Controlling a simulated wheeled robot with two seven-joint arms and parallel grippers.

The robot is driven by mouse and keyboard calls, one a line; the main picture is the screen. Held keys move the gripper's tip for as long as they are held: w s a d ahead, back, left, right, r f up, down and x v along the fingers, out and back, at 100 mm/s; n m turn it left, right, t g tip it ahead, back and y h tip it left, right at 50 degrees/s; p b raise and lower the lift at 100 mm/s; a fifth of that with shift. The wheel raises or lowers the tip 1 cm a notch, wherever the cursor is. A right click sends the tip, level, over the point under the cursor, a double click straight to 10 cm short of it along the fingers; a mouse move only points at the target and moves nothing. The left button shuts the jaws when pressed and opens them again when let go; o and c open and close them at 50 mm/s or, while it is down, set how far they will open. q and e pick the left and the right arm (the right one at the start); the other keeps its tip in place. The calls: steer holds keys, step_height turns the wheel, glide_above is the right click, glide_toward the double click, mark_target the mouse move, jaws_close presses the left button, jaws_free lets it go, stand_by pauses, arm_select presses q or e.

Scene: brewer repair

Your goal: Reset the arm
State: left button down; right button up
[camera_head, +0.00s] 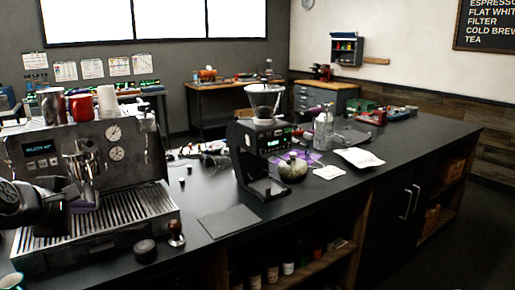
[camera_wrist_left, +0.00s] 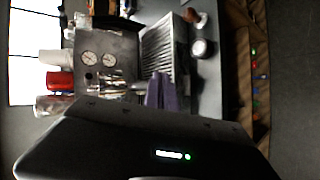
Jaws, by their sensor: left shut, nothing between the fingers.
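My left gripper (camera_head: 82,206) comes in from the left edge, in front of the espresso machine (camera_head: 52,131). It looks shut and empty, above the slatted drip tray (camera_head: 142,214). In the left wrist view its purple-grey fingers (camera_wrist_left: 160,92) lie together, with the machine's drip tray (camera_wrist_left: 154,48) and two gauges (camera_wrist_left: 99,60) beyond them. My arm hides part of the machine's lower left. My right gripper is in neither view.
A tamper (camera_head: 177,236) and a dark round puck (camera_head: 145,250) stand at the counter's front edge. A flat dark mat (camera_head: 229,221) lies before the grinder (camera_head: 258,150). A glass jar (camera_head: 293,168) stands right of it. Cups (camera_head: 108,101) top the machine.

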arm_select(q)
steer(key=w+f+m, duration=0.4)
steer(key=f+m, duration=0.2)
steer(key=f, duration=0.3)
steer(key=d+f+m+g, duration=0.15)
steer(key=d+f, duration=0.25)
steer(key=f, duration=0.4)
steer(key=s+d+f+m+h, duration=0.1)
steer(key=d+f+m, duration=0.3)
steer(key=f, duration=0.5)
steer(key=d+f+m+g, duration=0.1)
steer(key=d+f, duration=0.4)
steer(key=f, duration=0.3)
steer(key=s+d+f+m+g+h, duration=0.2)
steer(key=s+d+f+m+g, duration=0.15)
steer(key=s+d+f, duration=0.9)
steer(key=s+d+f+g, duration=0.1)
steer(key=s+d+f, duration=0.2)
steer(key=s, duration=0.2)
steer(key=s+d+f+m+g+h, duration=0.1)
steer(key=s+d+f+g, duration=0.1)
steer(key=s, duration=0.4)
steer(key=s+d+f+g, duration=0.2)
steer(key=s+d+f, duration=0.2)
steer(key=s+f, duration=0.2)
steer(key=shift+f+m+h, duration=0.15)
steer(key=shift+m+h, duration=0.25)
steer(key=shift+w, duration=0.1)
stand_by(1.1)
